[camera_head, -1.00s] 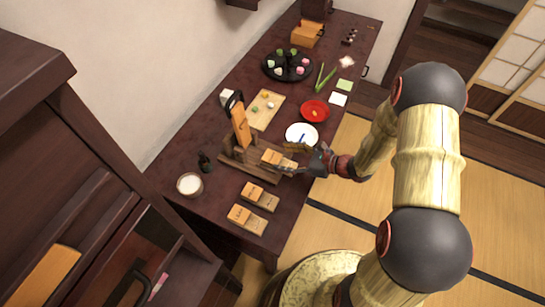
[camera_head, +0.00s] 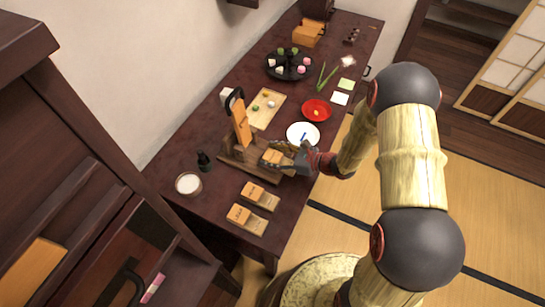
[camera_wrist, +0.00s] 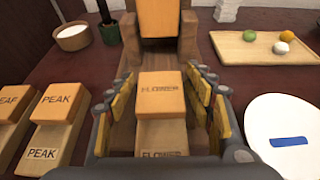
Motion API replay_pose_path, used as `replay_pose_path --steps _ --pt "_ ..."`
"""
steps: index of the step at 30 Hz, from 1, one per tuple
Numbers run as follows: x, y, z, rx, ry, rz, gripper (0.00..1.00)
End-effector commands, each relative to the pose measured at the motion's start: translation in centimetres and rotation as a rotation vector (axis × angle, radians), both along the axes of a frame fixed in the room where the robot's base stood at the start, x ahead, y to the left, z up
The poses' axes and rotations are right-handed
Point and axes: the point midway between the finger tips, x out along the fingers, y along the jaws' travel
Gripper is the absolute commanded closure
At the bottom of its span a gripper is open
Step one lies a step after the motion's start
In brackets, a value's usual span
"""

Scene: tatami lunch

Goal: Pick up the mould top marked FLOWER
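The orange mould top marked FLOWER (camera_wrist: 161,96) sits on a paler wooden mould base (camera_wrist: 160,138), also marked FLOWER. It also shows in the head view (camera_head: 271,157), partly hidden by my gripper. My gripper (camera_wrist: 162,88) is open, with its yellow-padded fingers on either side of the FLOWER top. In the wrist view a gap shows between the block and each finger. In the head view my gripper (camera_head: 282,155) reaches in from the right over the press's wooden base.
A wooden press (camera_head: 241,132) with a raised, black-handled lever stands just behind the FLOWER mould. A PEAK mould top (camera_wrist: 61,102) and another mould lie left. A white plate (camera_wrist: 288,140) is close on the right. A board (camera_wrist: 262,51) with small balls lies farther back.

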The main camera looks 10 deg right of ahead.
Motion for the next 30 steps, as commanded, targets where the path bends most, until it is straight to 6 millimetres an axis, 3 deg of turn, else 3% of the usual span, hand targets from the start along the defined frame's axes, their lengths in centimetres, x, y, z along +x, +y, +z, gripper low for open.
replay_pose_path --steps 18,25,30 --pt "0.0 0.0 0.0 0.0 0.0 0.0 0.83" --pt "0.0 0.0 0.3 0.0 0.0 0.0 0.83" --pt "0.0 0.0 1.6 0.0 -0.002 0.0 0.83"
